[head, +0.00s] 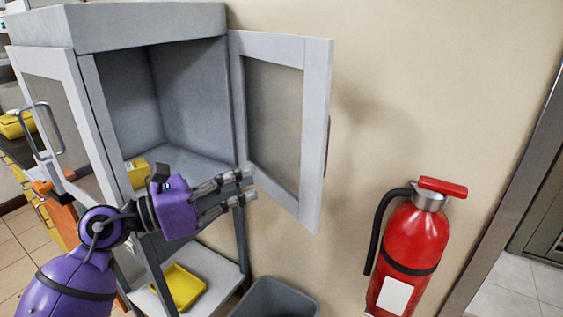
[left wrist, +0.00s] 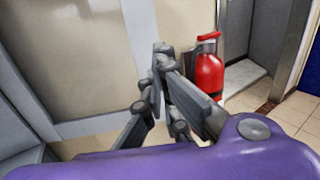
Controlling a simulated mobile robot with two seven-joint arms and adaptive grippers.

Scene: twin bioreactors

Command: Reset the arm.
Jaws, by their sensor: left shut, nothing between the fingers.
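My left arm comes in from the lower left of the head view, purple with grey fingers. My left gripper (head: 248,186) is shut and empty, its fingers pointing right, in front of the open cabinet (head: 150,25) and near the lower part of its open door (head: 312,130). In the left wrist view, the fingers (left wrist: 162,55) show at the centre with nothing between them, and the door's pale frame (left wrist: 140,30) is behind them. I cannot tell whether the fingers touch the door. My right gripper is not in view.
A yellow item (head: 138,172) sits inside the cabinet. A yellow tray (head: 184,287) lies on the shelf below. A grey bin (head: 280,297) stands on the floor. A red fire extinguisher (head: 412,245) is at the right by the wall. The wall beside the door is clear.

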